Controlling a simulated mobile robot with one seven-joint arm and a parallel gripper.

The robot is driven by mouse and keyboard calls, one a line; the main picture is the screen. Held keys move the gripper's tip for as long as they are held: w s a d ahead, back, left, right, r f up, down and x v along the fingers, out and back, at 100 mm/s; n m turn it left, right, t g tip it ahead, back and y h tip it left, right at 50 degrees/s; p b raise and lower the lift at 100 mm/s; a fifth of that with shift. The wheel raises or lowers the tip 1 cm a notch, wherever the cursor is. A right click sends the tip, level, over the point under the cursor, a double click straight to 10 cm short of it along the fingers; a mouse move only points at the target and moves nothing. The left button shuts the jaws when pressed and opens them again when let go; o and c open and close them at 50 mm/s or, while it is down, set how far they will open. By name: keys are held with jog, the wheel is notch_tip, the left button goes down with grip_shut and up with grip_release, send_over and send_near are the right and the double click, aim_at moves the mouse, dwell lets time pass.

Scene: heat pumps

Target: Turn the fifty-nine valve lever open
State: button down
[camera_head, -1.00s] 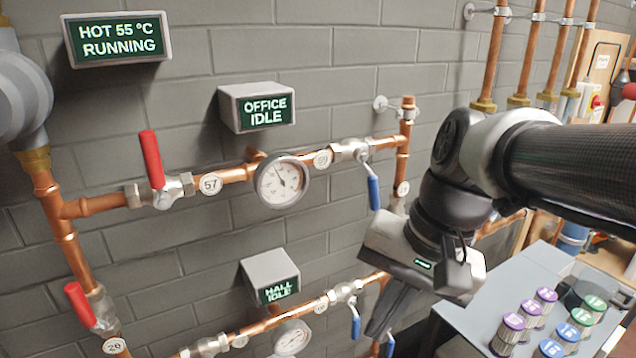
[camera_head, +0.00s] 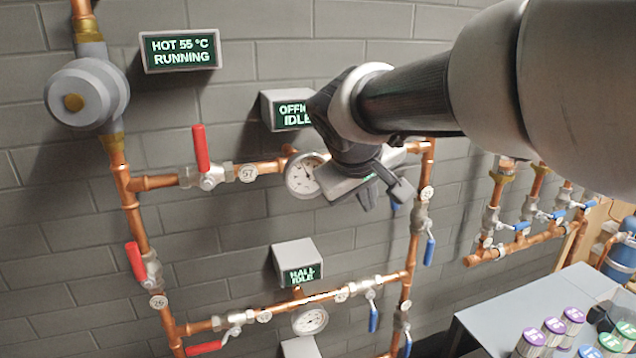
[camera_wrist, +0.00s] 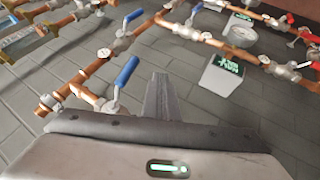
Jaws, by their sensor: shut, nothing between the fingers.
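The upper pipe row under the OFFICE IDLE sign carries a valve with a blue lever at its right end. In the head view my arm hides that valve and its tag, and only a bit of its blue lever (camera_head: 394,207) shows. In the wrist view this lever (camera_wrist: 125,72) stands across its pipe, just left of my fingers and apart from them. No tag reading fifty-nine is legible now. My gripper (camera_head: 370,194) is in front of the upper row, right of the gauge (camera_head: 305,175). In the wrist view its fingers (camera_wrist: 160,98) are shut and empty.
Red-lever valve 57 (camera_head: 202,150) is on the left of the upper row. Another blue lever (camera_head: 430,250) is on the right riser. The HALL IDLE box (camera_head: 298,262) and lower pipe row are below.

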jog(key=shift+w+d+f+p, duration=0.15)
jog(key=shift+w+d+p, duration=0.2)
jog(key=shift+w+d, duration=0.55)
jog(key=shift+w+d+f+p, duration=0.15)
jog(key=shift+w+d+p, duration=0.35)
jog(key=shift+d, duration=0.55)
jog(key=shift+w+f+b, duration=0.1)
jog(key=shift+b, duration=0.25)
jog(key=shift+d+h+b, duration=0.1)
jog(key=shift+h+b, duration=0.2)
jog(key=shift+b, duration=0.45)
jog(key=shift+d+f+b, duration=0.1)
jog(key=shift+d+b, duration=0.05)
jog(key=shift+b, duration=0.45)
